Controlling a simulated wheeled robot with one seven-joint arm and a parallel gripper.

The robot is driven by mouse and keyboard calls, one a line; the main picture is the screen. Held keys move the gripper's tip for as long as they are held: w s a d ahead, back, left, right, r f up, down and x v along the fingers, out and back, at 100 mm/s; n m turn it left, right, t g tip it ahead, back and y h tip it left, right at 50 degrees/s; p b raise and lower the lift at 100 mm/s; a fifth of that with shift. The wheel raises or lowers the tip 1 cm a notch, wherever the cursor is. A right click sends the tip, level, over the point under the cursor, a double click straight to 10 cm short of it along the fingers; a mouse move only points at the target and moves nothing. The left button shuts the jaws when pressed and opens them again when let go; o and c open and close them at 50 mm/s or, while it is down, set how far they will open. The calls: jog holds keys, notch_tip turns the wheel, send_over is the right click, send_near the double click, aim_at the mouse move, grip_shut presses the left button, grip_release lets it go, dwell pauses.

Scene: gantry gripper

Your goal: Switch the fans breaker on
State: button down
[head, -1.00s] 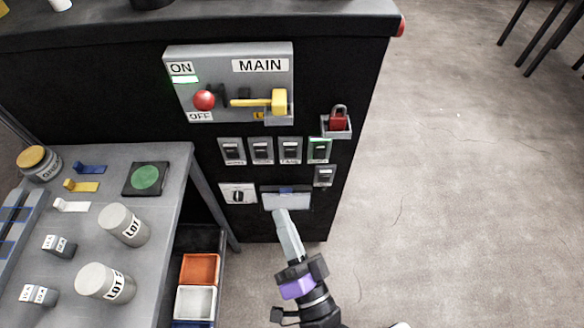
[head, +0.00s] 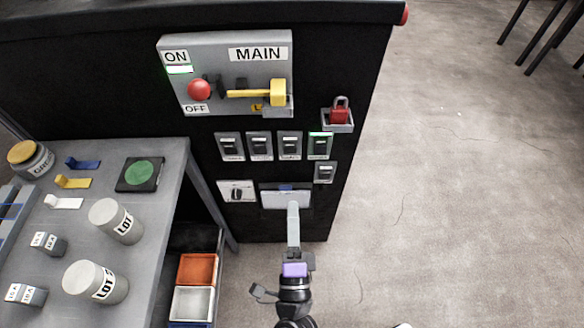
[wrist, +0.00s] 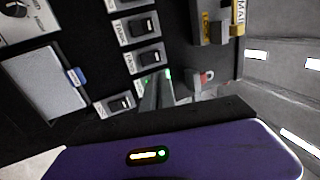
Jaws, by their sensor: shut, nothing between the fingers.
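A row of several small breakers (head: 260,146) sits on the black cabinet front under the MAIN panel. The rightmost breaker (head: 320,146) has a lit green strip; the others in the row show none. A single breaker (head: 325,172) sits below it. The wrist view shows row breakers (wrist: 145,57) and the single one (wrist: 118,104). My gripper (head: 293,207) is shut and empty, in front of the grey box below the row. In the wrist view its fingers (wrist: 155,92) partly cover the green-lit breaker.
The MAIN panel (head: 222,85) has a yellow lever (head: 256,93), a red knob and a green light by ON. A red padlock (head: 340,110) sits at right. A rotary switch (head: 236,191) is beside the grey box (head: 286,197). A table (head: 150,215) stands at left; open floor is at right.

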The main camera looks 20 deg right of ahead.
aim_at(291, 144)
jog(key=p+x, duration=0.2)
jog(key=x, duration=1.1)
jog(key=shift+w+d+r, duration=0.15)
jog(key=shift+w+d, duration=0.05)
jog(key=shift+w, duration=0.15)
jog(key=p, duration=0.1)
jog(key=r+p, duration=0.1)
jog(key=shift+w+d+r+g+p, duration=0.1)
jog(key=shift+w+g+p, duration=0.2)
jog(key=shift+p, duration=0.1)
jog(key=shift+f+b, duration=0.45)
jog(key=shift+b, duration=0.05)
jog(key=shift+s, duration=0.1)
